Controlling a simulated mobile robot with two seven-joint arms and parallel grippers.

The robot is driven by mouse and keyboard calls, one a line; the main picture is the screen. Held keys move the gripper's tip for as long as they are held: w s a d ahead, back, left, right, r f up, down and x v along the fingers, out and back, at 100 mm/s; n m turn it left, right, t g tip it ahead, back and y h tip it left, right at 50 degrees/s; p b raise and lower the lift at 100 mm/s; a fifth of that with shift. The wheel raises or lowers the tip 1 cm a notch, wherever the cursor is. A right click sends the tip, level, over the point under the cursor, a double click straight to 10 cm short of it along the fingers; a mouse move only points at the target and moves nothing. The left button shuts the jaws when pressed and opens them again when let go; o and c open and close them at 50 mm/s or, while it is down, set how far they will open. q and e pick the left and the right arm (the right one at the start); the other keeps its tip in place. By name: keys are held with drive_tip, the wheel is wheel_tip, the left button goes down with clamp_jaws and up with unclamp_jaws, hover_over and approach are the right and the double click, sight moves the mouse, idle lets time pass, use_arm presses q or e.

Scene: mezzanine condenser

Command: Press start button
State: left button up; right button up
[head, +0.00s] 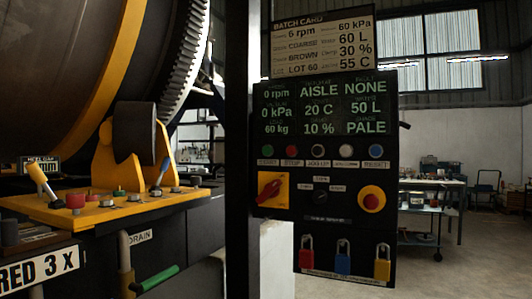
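The start button is the green button (267,150) at the left end of the button row on the dark control panel (335,215). The panel's display (325,108) reads 0 rpm, 0 kPa, 60 kg, AISLE, 20 C, NONE, 50 L and PALE. Neither of my grippers shows in the head view.
Below the buttons are a red rotary switch (270,189) and a red mushroom button (371,198). Several padlocks hang lower. A dark post (237,120) stands left of the panel. A yellow console (110,206) and large drum (70,70) fill the left. Open floor lies right.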

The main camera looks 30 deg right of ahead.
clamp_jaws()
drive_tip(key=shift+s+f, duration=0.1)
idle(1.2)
